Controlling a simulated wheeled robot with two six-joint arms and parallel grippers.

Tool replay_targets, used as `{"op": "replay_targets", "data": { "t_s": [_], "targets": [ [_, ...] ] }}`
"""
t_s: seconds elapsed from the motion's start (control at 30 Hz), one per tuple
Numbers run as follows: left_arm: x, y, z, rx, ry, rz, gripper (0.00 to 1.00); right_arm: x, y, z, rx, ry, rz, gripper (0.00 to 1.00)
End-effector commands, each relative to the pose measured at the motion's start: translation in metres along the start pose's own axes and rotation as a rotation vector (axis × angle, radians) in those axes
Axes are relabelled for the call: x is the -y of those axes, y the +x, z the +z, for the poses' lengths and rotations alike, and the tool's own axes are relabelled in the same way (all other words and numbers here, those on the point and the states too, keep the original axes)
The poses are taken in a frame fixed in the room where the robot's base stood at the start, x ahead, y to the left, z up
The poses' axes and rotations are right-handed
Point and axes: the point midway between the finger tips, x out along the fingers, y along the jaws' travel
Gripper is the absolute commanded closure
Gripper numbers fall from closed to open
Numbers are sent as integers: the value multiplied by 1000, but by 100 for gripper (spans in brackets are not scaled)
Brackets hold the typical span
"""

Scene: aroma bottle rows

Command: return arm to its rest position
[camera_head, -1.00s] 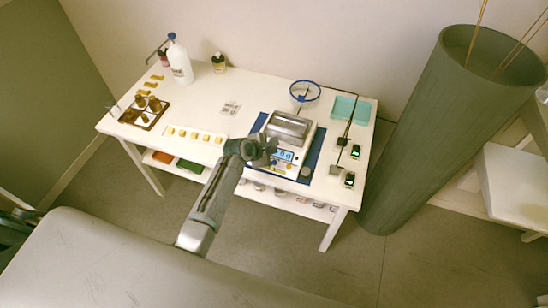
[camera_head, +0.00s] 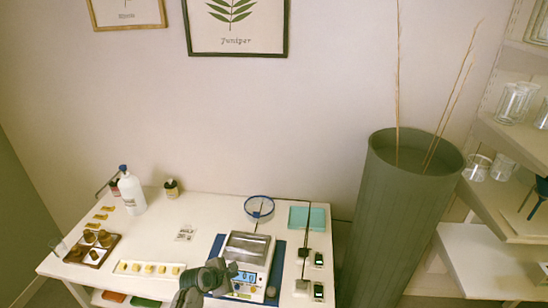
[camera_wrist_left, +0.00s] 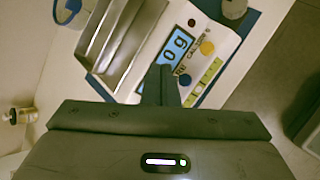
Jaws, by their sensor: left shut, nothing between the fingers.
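My left gripper (camera_head: 226,271) is over the front edge of the white table (camera_head: 150,238), just before the kitchen scale (camera_head: 244,262). In the left wrist view its fingers (camera_wrist_left: 160,85) are together with nothing between them, and the scale's display (camera_wrist_left: 178,45) shows behind them. The scale has a metal tray and stands on a blue mat (camera_head: 276,262). My right gripper is not in view.
A white bottle (camera_head: 132,192) and a small dark bottle (camera_head: 171,188) stand at the table's back left. A wooden tray (camera_head: 105,248) holds brown bottles. A blue-rimmed sieve (camera_head: 259,208) and a teal tray (camera_head: 307,218) lie behind. A tall green planter (camera_head: 395,225) stands right.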

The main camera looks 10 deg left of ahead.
Motion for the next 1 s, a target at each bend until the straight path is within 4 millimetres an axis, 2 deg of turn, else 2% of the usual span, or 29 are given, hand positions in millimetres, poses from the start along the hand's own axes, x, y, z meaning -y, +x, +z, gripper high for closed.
{"op": "replay_targets", "data": {
  "t_s": [0.07, 0.17, 0.27, 0.4, 0.5, 0.7, 1.0],
  "targets": [
    [9, -7, -4, -10, 55, -10, 100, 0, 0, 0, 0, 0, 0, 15],
    [31, -28, -13, -38, 230, -44, 100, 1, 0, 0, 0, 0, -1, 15],
    [64, -66, -25, -79, 504, -105, 100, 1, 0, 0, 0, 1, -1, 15],
    [111, -133, -40, -128, 930, -224, 100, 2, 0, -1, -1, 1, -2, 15],
    [138, -181, -46, -145, 1200, -317, 100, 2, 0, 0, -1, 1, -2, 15],
    [166, -250, -50, -147, 1544, -455, 100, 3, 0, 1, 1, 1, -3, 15],
    [190, -320, -49, -120, 1846, -602, 100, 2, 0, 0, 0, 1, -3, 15]
  ]
}}
